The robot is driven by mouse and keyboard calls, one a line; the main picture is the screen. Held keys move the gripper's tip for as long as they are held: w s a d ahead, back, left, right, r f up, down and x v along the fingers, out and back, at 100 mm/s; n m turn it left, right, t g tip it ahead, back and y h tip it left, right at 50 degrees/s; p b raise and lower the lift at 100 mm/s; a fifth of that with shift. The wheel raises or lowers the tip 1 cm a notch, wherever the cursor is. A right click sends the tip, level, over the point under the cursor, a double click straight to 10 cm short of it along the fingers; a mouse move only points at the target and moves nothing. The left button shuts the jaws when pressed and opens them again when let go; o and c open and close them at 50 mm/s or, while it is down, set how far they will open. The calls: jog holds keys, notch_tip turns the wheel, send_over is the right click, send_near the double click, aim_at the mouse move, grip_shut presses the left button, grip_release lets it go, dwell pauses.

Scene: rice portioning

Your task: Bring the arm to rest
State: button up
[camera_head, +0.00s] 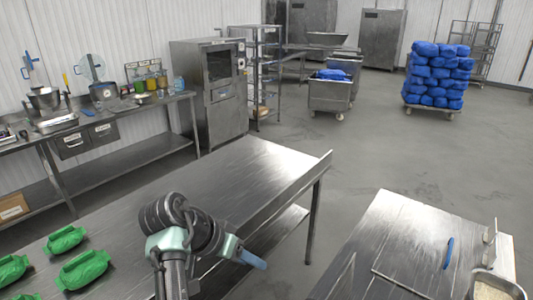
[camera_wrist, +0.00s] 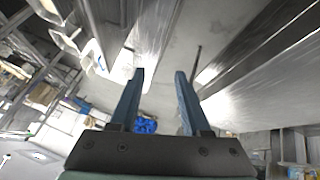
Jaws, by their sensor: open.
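My gripper (camera_head: 252,260) shows in the head view at the bottom centre, at the end of my folded arm, over the right edge of the near steel table (camera_head: 225,180). Its blue fingers point to the right and slightly down. In the wrist view the two fingers of my gripper (camera_wrist: 158,75) stand well apart, with nothing held between them. The wrist view is tilted and shows steel surfaces and the room behind the fingers.
Several green bundles (camera_head: 83,269) lie on the near table's left part. A second steel table (camera_head: 405,235) at the right carries a blue-handled tool (camera_head: 448,253) and a pan of pale grains (camera_head: 495,288). Stacked blue bags (camera_head: 437,75) stand far back. Open floor lies between.

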jog(key=w+d+r+n+t+y+b, duration=0.1)
jog(key=w+r+t+y+b, duration=0.1)
jog(key=r+t, duration=0.65)
jog(key=w+d+r+n+t+y+b, duration=0.15)
jog(key=r+t, duration=0.25)
jog(key=r, duration=1)
jog(key=s+d+r+n+t+y+b, duration=0.2)
jog(key=s+r+t, duration=0.9)
jog(key=s+r, duration=0.8)
jog(key=s, duration=0.2)
jog(key=shift+s+b, duration=0.3)
jog(key=shift+b, duration=0.05)
